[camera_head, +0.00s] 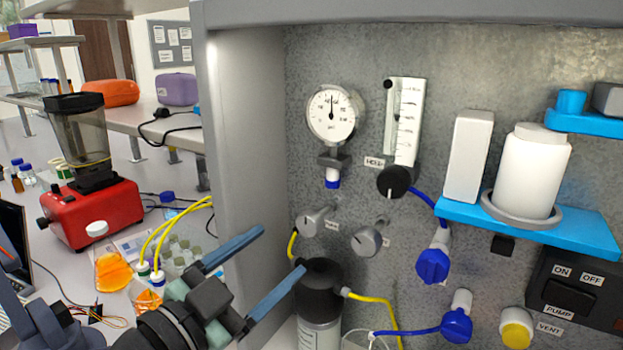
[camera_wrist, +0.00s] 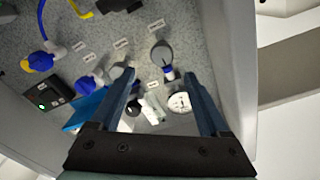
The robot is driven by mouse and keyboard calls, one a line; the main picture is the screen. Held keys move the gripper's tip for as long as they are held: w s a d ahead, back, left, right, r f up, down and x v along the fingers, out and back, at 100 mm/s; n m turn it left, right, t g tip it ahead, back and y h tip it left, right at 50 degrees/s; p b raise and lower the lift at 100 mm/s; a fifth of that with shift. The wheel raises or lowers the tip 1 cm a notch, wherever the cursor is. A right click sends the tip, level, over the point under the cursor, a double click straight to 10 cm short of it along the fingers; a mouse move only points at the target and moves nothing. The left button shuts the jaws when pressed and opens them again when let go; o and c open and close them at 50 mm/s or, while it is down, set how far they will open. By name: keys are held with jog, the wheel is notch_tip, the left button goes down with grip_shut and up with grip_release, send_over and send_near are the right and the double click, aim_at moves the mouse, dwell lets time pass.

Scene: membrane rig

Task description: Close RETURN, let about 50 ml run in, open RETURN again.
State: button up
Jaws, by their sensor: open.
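Two grey lever knobs are on the speckled panel: a left knob (camera_head: 316,220) and a right knob (camera_head: 368,240). Their small labels are too blurred for me to tell which reads RETURN. My gripper (camera_head: 283,248) is open and empty, its blue fingers pointing toward the panel, left of and below the left knob and apart from it. In the wrist view, a grey knob (camera_wrist: 162,53) shows between and beyond the open fingers. A dark-capped clear vessel (camera_head: 319,325) stands below the knobs, with yellow tubes. A beaker (camera_head: 365,341) is partly cut off; its liquid level cannot be read.
Above are a pressure gauge (camera_head: 333,114) and a flow meter (camera_head: 404,125). Blue valve knobs (camera_head: 433,265), a yellow VENT knob (camera_head: 517,334), a pump switch (camera_head: 575,290) and a blue shelf (camera_head: 590,232) are right. The cabinet side wall (camera_head: 243,150) stands left of the panel.

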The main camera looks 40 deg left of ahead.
aim_at(305, 226)
jog(key=w+m+p, duration=0.1)
jog(key=w+p, duration=0.5)
jog(key=p, duration=0.1)
jog(key=w+m+p, duration=0.1)
jog(key=w+p, duration=0.2)
jog(key=p, duration=0.1)
jog(key=shift+w+a+m+y, duration=0.15)
jog(key=shift+a+m+y, duration=0.15)
jog(key=shift+a, duration=0.05)
jog(key=shift+w+f+p, duration=0.1)
jog(key=shift+w+p, duration=0.25)
jog(key=shift+w, duration=0.3)
jog(key=shift+c, duration=0.2)
grip_shut()
